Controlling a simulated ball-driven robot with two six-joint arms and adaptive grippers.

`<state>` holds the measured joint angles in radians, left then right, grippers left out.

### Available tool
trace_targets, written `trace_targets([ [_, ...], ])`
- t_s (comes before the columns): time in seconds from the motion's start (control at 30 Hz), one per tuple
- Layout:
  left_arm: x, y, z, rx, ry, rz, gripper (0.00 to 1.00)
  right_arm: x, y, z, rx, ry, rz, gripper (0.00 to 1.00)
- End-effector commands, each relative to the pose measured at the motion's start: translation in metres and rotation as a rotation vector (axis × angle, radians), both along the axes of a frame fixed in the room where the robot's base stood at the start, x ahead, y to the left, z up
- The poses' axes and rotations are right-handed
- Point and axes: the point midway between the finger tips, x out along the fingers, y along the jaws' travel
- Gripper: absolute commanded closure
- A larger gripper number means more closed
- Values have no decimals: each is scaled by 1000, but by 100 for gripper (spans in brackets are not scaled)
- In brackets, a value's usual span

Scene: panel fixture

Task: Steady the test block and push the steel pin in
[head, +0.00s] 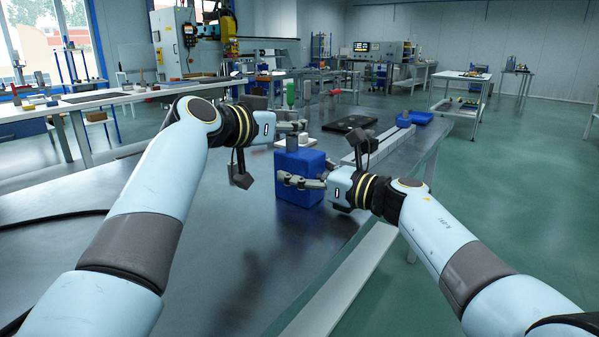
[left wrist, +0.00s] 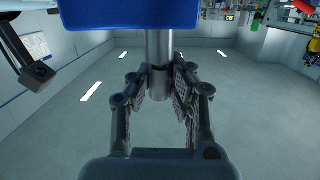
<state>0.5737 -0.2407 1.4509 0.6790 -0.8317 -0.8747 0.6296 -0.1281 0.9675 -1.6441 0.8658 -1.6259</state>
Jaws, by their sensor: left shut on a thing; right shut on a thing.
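The blue test block (head: 312,161) stands upright on the dark table. The steel pin (head: 292,143) stands at the block's top, and a length of its shaft shows above it. My left gripper (head: 291,127) is above the block, shut on the pin. In the left wrist view the pin (left wrist: 160,47) runs from the block (left wrist: 130,12) to between my left fingers (left wrist: 160,84). My right gripper (head: 303,183) is shut on the block's near side. How deep the pin sits is hidden inside the block.
A long pale bar (head: 372,144) lies on the table (head: 225,215) behind and right of the block. A black plate (head: 348,124) and a blue tray (head: 418,117) are farther back. A green bottle (head: 290,93) is behind my left gripper. The table's right edge is close by.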

Motion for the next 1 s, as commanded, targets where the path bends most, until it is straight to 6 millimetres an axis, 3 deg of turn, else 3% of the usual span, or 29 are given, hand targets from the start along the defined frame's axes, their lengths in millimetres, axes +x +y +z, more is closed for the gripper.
trace_targets([
  [1.0, -1, 1, -21, 10, 16, -1, 100, 0, 1, 2, 3, -4, 4, 100],
])
